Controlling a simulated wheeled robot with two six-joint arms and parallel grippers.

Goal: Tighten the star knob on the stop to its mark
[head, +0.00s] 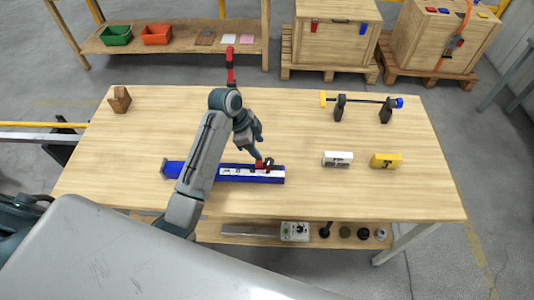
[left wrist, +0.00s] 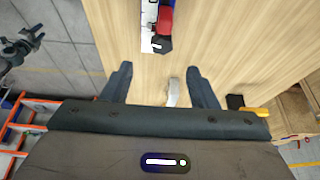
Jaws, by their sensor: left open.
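A blue rail (head: 272,179) with a white scale strip lies on the wooden table, left of centre. A red stop (head: 259,165) with a black star knob (head: 269,161) sits near its right end. In the left wrist view the red stop (left wrist: 165,20) and the black knob (left wrist: 161,44) show at the top centre, beyond the fingertips. My left gripper (head: 258,151) is close to the stop in the head view; in the left wrist view (left wrist: 160,80) its fingers are apart with nothing between them at the tips. The mark cannot be made out. My right gripper is not in view.
A black bar on two stands (head: 363,101) is at the back right. A small wooden block (head: 119,99) is at the back left.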

